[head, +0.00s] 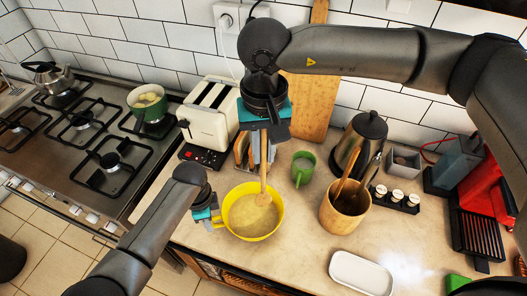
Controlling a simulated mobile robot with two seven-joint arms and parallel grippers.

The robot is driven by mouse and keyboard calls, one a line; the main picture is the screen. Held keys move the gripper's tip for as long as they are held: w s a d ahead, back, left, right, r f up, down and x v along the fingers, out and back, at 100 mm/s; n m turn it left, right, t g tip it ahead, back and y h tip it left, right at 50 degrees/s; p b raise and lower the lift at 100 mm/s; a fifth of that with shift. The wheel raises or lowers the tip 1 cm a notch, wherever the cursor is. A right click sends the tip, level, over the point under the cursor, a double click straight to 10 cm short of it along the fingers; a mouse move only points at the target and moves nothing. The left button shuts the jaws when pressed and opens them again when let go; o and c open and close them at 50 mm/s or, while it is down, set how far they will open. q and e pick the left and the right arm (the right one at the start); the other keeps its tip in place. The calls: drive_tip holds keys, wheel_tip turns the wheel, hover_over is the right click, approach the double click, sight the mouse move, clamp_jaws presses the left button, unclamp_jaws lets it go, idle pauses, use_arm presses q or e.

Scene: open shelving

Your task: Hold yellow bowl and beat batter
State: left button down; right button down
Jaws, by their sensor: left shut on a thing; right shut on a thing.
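A yellow bowl (275,228) stands on the counter at the middle of the head view, with tan batter (244,219) in it. My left gripper (215,219) is at the bowl's left side, shut on its rim. My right gripper (263,158) points down above the bowl and is shut on a wooden spoon (263,187). The spoon is near upright, with its head in the batter. The fingers on the spoon's handle are partly hard to make out.
Behind the bowl are a cream toaster (207,110) and a green mug (303,168). A wooden utensil pot (343,215) stands to the right, a white tray (361,273) at front right. The stove (95,140) is at left. A red machine (487,195) is at far right.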

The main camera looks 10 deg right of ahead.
use_arm(q)
drive_tip(key=c, duration=0.6)
unclamp_jaws()
drive_tip(key=shift+c, duration=0.2)
drive_tip(key=shift+r, duration=0.1)
wheel_tip(320, 180, up, 12)
idle(0.3)
